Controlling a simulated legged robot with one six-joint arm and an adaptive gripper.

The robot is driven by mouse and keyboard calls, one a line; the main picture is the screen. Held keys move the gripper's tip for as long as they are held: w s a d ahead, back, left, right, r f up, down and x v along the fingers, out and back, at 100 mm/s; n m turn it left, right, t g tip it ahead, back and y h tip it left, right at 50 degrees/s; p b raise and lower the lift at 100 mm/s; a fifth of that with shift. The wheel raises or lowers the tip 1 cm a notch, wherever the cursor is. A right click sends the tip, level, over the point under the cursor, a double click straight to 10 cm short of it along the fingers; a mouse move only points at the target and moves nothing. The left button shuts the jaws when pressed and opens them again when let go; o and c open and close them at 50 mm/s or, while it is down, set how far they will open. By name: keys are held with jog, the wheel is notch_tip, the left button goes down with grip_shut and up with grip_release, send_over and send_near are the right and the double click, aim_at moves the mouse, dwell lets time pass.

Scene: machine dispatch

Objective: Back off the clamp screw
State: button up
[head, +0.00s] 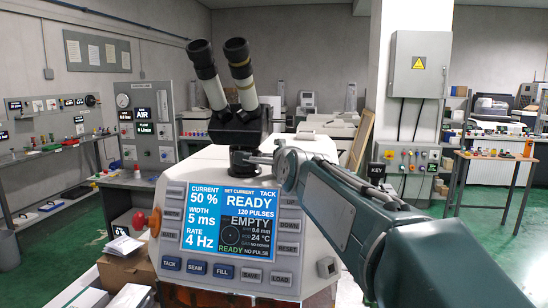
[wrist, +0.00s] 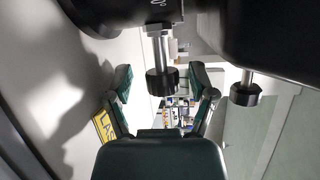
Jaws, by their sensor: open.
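A black round knob on a bright steel shaft (wrist: 162,80), which looks like a clamp screw, shows in the wrist view below a dark body. A second, similar black knob (wrist: 245,94) is further right, outside my fingers. My gripper (wrist: 165,92) is open, with one finger on each side of the first knob and a visible gap on both sides. In the head view my gripper (head: 262,159) is at the base of the binocular microscope (head: 247,130), on top of the white welder housing. The knobs cannot be made out there.
The welder's screen (head: 232,220) reads READY, EMPTY and NO PULSE. A cardboard box (head: 128,265) stands at the lower left. A yellow label (wrist: 104,126) shows left of my gripper.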

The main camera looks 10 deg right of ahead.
jog(key=shift+w, duration=0.25)
grip_shut()
jog(key=shift+f+n+t, duration=0.15)
jog(key=shift+n+t, duration=0.15)
jog(key=shift+t, duration=0.4)
grip_release()
dwell(0.5)
